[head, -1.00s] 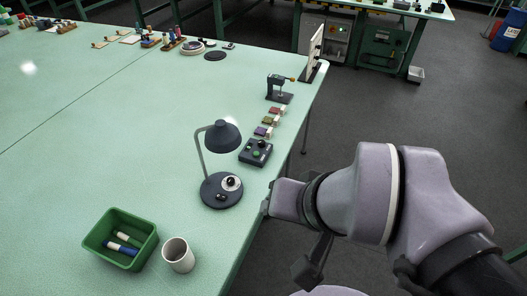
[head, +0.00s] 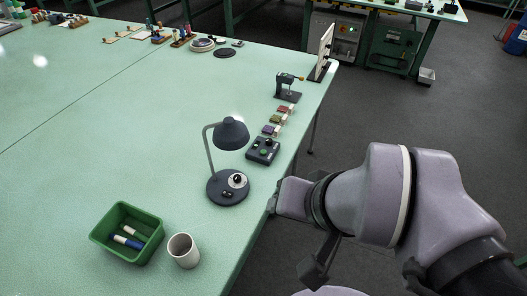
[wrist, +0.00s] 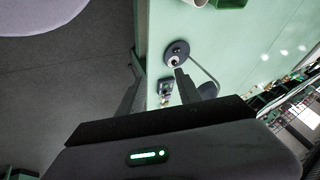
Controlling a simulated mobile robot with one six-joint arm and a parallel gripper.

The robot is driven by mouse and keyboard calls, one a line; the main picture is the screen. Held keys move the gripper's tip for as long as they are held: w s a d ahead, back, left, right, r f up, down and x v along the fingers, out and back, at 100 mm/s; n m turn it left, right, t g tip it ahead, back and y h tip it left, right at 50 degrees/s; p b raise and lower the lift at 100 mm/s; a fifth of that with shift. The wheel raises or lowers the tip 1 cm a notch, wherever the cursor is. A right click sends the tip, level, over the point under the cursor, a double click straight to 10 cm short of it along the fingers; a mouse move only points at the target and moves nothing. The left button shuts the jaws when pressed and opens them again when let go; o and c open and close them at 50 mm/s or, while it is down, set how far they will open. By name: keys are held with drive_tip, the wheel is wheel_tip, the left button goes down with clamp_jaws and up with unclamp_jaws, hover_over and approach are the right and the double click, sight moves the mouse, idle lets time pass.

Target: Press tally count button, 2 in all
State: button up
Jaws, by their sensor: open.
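A dark control box (head: 263,150) with a green button and a black knob sits near the table's right edge. Just nearer, the round dark lamp base (head: 216,193) has a pale dial (head: 238,180) with a black centre. I cannot tell for sure which one is the tally counter. In the wrist view the lamp base (wrist: 182,47), its pale dial and the control box (wrist: 164,87) show around the right finger. My gripper (wrist: 157,64) is open and empty, with its fingers apart.
The bent lamp (head: 231,133) rises over its base. A white cup (head: 184,251) and a green bin (head: 127,235) with markers stand at the near edge. Small coloured blocks (head: 275,119) and a clamp-like tool (head: 287,86) lie beyond the box. The table's middle is clear.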

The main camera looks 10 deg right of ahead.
clamp_jaws()
idle(1.7)
